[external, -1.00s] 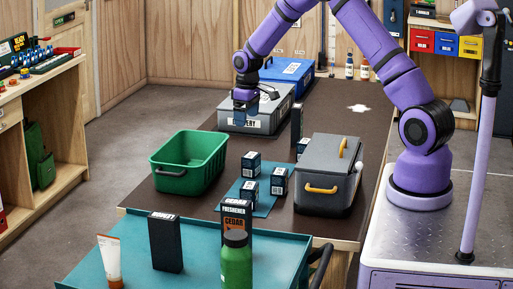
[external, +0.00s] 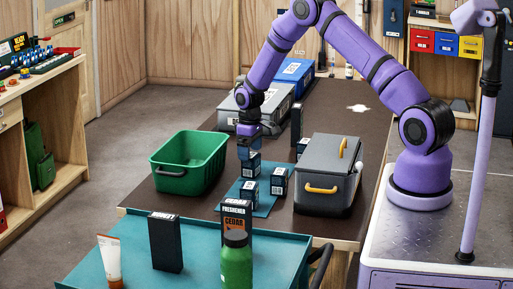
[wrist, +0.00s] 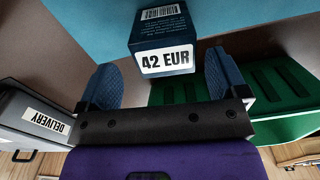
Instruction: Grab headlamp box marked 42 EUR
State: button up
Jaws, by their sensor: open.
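The headlamp box marked 42 EUR (wrist: 160,38) is a small dark box with a white price label and a barcode. In the wrist view it lies ahead of my gripper (wrist: 162,75), between the lines of its two blue fingers. My gripper is open and empty. In the external view my gripper (external: 248,146) hangs just above the rear small dark box (external: 252,168), which appears to be this one. Two similar boxes, one nearer the front (external: 249,190) and one to the right (external: 279,182), stand on the teal mat (external: 263,208). Their prices are too small to read.
A green bin (external: 187,165) stands left of the boxes and a grey cooler (external: 328,175) stands right. The grey delivery box (external: 230,117) lies behind my gripper. A tall dark box (external: 296,124) stands close by. A teal tray (external: 110,255) holds items in front.

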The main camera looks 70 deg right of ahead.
aim_at(251, 155)
jog(key=f, duration=0.3)
jog(key=shift+s+a+f, duration=0.35)
jog(key=shift+w+f, duration=0.1)
jog(key=shift+f, duration=0.35)
jog(key=shift+c, duration=0.2)
jog(key=c, duration=1)
